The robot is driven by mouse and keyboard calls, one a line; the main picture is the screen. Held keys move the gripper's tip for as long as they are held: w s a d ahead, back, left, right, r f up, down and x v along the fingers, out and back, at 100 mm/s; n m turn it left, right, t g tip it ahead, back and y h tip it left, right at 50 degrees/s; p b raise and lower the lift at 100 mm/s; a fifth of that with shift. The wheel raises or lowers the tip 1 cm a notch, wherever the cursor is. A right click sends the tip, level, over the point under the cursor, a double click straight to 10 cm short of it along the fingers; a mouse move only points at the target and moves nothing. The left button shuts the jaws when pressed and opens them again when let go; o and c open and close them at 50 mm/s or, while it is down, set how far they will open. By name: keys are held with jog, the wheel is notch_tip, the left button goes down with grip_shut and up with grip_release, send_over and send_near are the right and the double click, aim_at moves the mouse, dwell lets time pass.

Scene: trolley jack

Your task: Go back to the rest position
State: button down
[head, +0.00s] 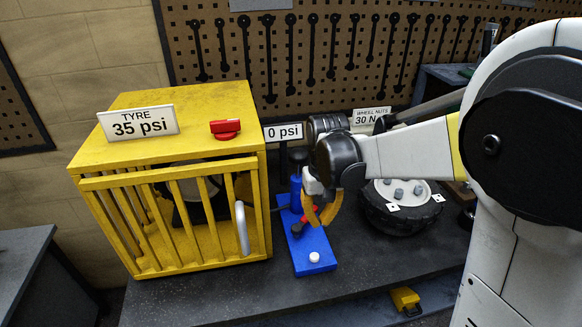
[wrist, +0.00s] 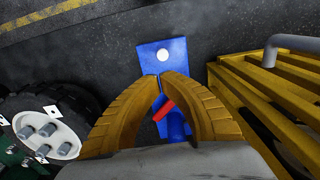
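My gripper (head: 318,222) hangs over the blue plate (head: 306,262) on the bench, right of the yellow cage. In the wrist view the two ribbed yellow fingers (wrist: 161,76) arch together and their tips meet or nearly meet. Nothing shows between the tips. The blue plate (wrist: 158,60) lies beyond them with a white round button (wrist: 163,54). A red part (wrist: 164,108) shows through the gap behind the tips; I cannot tell how far below the fingers it is. A blue upright part (head: 295,190) of the unit is partly hidden by my gripper.
The yellow barred cage (head: 170,265) stands close on the left, with a "35 psi" sign (head: 138,122), a red knob (head: 225,128) and a grey handle (head: 242,228). A wheel (head: 400,215) lies on the right. A tool pegboard (head: 300,60) is behind. Dark bench (head: 385,262) in front is clear.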

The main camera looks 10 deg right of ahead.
jog(key=s+r+t+b, duration=0.1)
jog(key=s+t+b, duration=0.6)
jog(key=s, duration=0.8)
jog(key=shift+a+r, duration=0.15)
jog(key=shift+r, duration=0.15)
dwell(1.5)
